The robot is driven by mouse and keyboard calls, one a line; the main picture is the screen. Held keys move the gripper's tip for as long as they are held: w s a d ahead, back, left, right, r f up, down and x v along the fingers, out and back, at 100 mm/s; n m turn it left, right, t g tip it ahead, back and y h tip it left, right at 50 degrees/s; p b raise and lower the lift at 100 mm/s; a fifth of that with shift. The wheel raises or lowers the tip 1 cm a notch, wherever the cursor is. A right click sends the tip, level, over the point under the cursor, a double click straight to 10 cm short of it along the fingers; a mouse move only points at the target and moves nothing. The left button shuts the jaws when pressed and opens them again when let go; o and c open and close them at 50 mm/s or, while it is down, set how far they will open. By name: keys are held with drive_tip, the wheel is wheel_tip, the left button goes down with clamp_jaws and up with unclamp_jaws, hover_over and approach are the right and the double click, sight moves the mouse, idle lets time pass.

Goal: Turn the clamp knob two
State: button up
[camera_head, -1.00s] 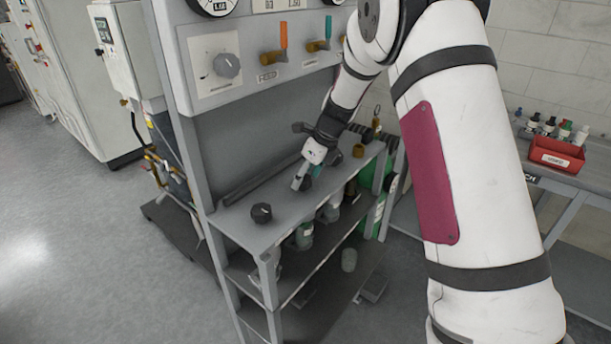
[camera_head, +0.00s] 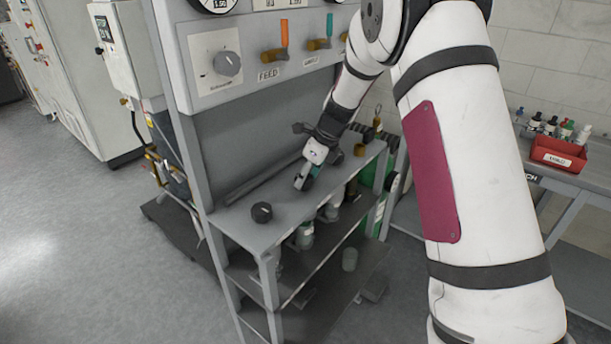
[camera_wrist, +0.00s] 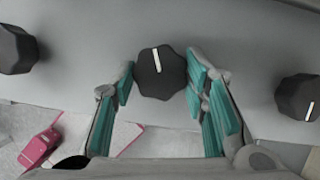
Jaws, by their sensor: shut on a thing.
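The other two are a left knob (camera_wrist: 17,49) and a right knob (camera_wrist: 298,97), both clear of the fingers. In the head view my gripper (camera_head: 303,183) reaches down to the grey shelf top (camera_head: 235,217) and mostly hides the held knob. One black knob (camera_head: 262,212) stands free nearer the front.
A panel above carries a large dial knob (camera_head: 227,64) and valves with orange (camera_head: 284,35) and teal handles. Bottles stand on the shelf below. A red bin (camera_head: 558,154) and small bottles sit on the right bench. Open floor lies to the left.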

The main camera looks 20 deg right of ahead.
drive_tip(key=n+b, duration=0.2)
drive_tip(key=n+g+b, duration=0.1)
drive_tip(key=shift+w+d+f+n+y, duration=0.15)
drive_tip(key=shift+w+n+y, duration=0.15)
drive_tip(key=shift+y, duration=0.1)
drive_tip(key=n+g+b, duration=0.1)
drive_tip(key=n+b, duration=0.1)
drive_tip(key=n, duration=0.1)
drive_tip(key=shift+w+n+g, duration=0.1)
drive_tip(key=shift+n+g, duration=0.2)
drive_tip(key=shift+n, duration=0.1)
drive_tip(key=n+g+b, duration=0.1)
drive_tip(key=n+b, duration=0.1)
drive_tip(key=n, duration=0.1)
drive_tip(key=shift+y+b, duration=0.3)
drive_tip(key=shift+n+g+b, duration=0.7)
drive_tip(key=shift+n, duration=0.9)
drive_tip(key=o, duration=1.1)
drive_tip(key=shift+o, duration=0.2)
drive_tip(key=shift+r, duration=0.25)
